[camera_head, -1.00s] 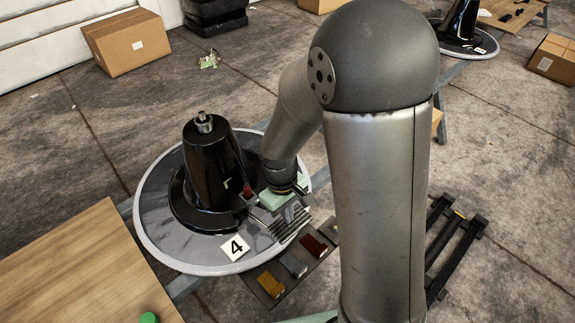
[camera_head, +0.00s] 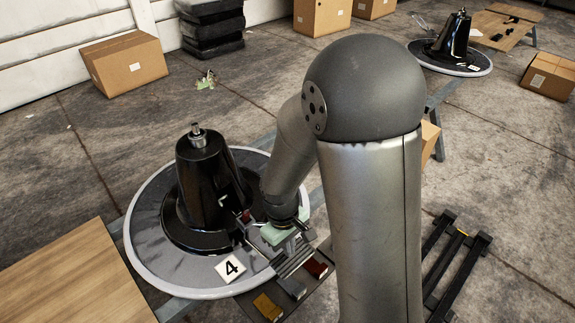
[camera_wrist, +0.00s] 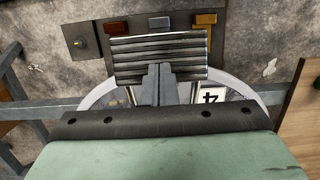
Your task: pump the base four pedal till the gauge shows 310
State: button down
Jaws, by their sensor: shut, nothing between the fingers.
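Base four is a black tapered column (camera_head: 207,180) on a round grey plate (camera_head: 160,265) with a white "4" card (camera_head: 231,268). Its ribbed metal pedal (camera_head: 296,260) sticks out at the plate's front right edge, and it also shows in the wrist view (camera_wrist: 130,60). My gripper (camera_head: 293,240) is at the pedal. In the wrist view its shut, empty fingertips (camera_wrist: 158,70) lie over the pedal's ribs; they look in contact, but I cannot be sure. A small red part (camera_head: 246,216) shows on the column's side. I cannot make out a gauge reading.
Red (camera_head: 317,267), grey (camera_head: 292,287) and orange (camera_head: 268,306) blocks lie on a dark floor plate just beyond the pedal. A wooden tabletop (camera_head: 70,285) is at the left. A black frame (camera_head: 455,260) lies at the right. Cardboard boxes (camera_head: 125,64) stand farther back.

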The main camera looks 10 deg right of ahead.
jog(key=f, duration=0.1)
jog(key=f+b, duration=0.1)
jog(key=f, duration=0.1)
jog(key=shift+s+d+b, duration=0.15)
jog(key=shift+s+b, duration=0.1)
jog(key=shift+b, duration=0.05)
jog(key=r+p, duration=0.2)
jog(key=r, duration=0.1)
jog(key=w+r+p, duration=0.1)
jog(key=r+p, duration=0.2)
jog(key=a+r+p, duration=0.1)
jog(key=r+p, duration=0.2)
jog(key=shift+w+r, duration=0.3)
jog(key=shift+w, duration=0.1)
jog(key=f+b, duration=0.2)
jog(key=f, duration=0.1)
jog(key=s+f+b, duration=0.1)
jog(key=f+b, duration=0.2)
jog(key=s+d+f+b, duration=0.1)
jog(key=f+b, duration=0.1)
jog(key=f, duration=0.2)
jog(key=r+p, duration=0.2)
jog(key=r, duration=0.1)
jog(key=w+r+p, duration=0.1)
jog(key=r+p, duration=0.2)
jog(key=w+a+r+p, duration=0.1)
jog(key=r+p, duration=0.2)
jog(key=r, duration=0.1)
